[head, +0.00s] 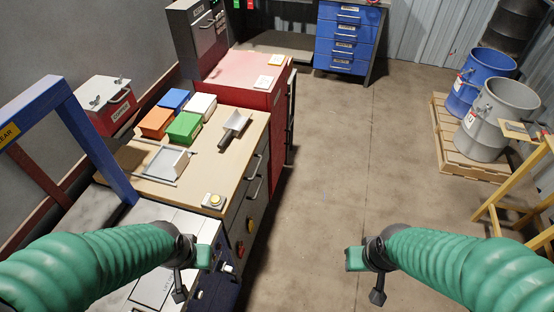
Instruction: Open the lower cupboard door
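The wooden-topped workbench (222,177) stands left of centre, with a dark front facing right. That front (247,205) carries bar handles (254,180) and is seen steeply from above. Its panels look closed, and I cannot tell which one is the lower cupboard door. My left gripper (192,276) is open and empty at lower left, in front of the pale cabinet near the bench's near end. My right gripper (366,278) is open and empty over the floor, right of the bench and apart from it.
A red cabinet (240,72) stands beyond the bench. Blue drawers (344,42) stand at the back, drums (497,118) on a pallet at right. The middle floor (335,150) is clear.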

